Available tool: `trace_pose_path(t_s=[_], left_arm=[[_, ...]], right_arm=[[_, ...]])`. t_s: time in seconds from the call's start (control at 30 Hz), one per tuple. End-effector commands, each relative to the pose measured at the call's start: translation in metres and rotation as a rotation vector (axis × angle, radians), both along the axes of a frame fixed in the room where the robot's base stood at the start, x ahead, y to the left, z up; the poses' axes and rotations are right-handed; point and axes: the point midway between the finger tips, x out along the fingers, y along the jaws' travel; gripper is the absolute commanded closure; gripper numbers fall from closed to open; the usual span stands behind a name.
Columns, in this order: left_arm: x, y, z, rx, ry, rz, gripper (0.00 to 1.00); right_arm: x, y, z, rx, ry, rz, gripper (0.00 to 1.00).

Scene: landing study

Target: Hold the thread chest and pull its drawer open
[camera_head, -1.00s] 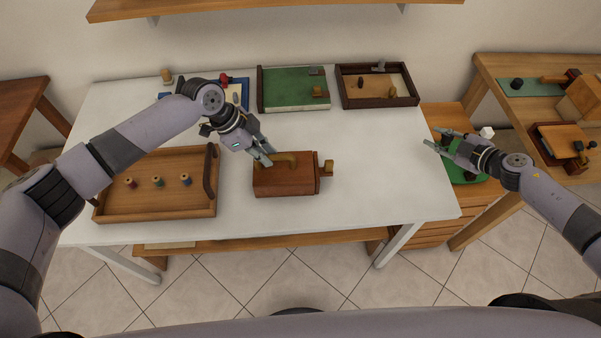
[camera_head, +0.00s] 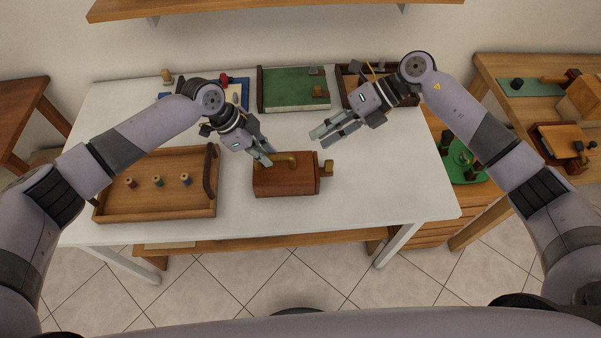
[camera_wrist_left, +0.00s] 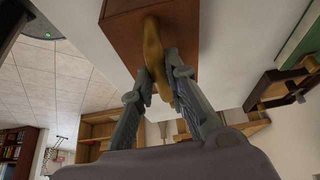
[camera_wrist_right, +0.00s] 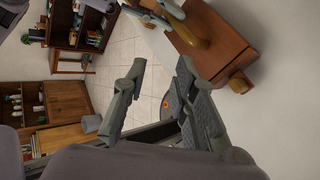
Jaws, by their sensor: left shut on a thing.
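The thread chest (camera_head: 285,181) is a reddish-brown wooden box near the middle of the white table. A brass-coloured handle (camera_wrist_left: 156,55) runs along its top. A small wooden knob (camera_head: 327,167) sticks out from the drawer front (camera_head: 317,177) at its right end. My left gripper (camera_head: 264,157) is shut on the top handle, and the left wrist view shows both fingers against it. My right gripper (camera_head: 321,139) is open and empty, above and behind the knob. In the right wrist view the knob (camera_wrist_right: 240,84) lies beyond the fingers, apart from them.
A wooden tray (camera_head: 150,208) with several thread spools stands left of the chest. The table right of the chest is clear.

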Motion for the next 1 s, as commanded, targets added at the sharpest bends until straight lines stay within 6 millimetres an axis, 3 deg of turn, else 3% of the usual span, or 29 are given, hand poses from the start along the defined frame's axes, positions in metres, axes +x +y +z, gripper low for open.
trace_pose_path(t_s=[0.07,0.2,0.4,0.67,1.0], left_arm=[[0.000,0.000,0.000,-0.001,-0.001,0.000,1.00],[0.000,0.000,0.000,0.000,-0.001,0.000,1.00],[0.000,0.000,0.000,0.000,0.000,0.000,1.00],[0.000,0.000,0.000,0.000,0.000,0.000,1.00],[0.000,0.000,0.000,-0.001,0.000,0.000,1.00]], right_arm=[[-0.006,0.009,-0.020,-0.161,-0.175,0.229,0.74],[-0.005,0.003,-0.046,-0.419,-0.420,0.611,0.74],[0.009,-0.014,-0.055,-0.656,-0.594,0.972,0.74],[0.014,-0.021,-0.065,-0.726,-0.633,1.081,0.74],[0.014,-0.021,-0.107,-0.724,-0.632,1.077,0.74]])
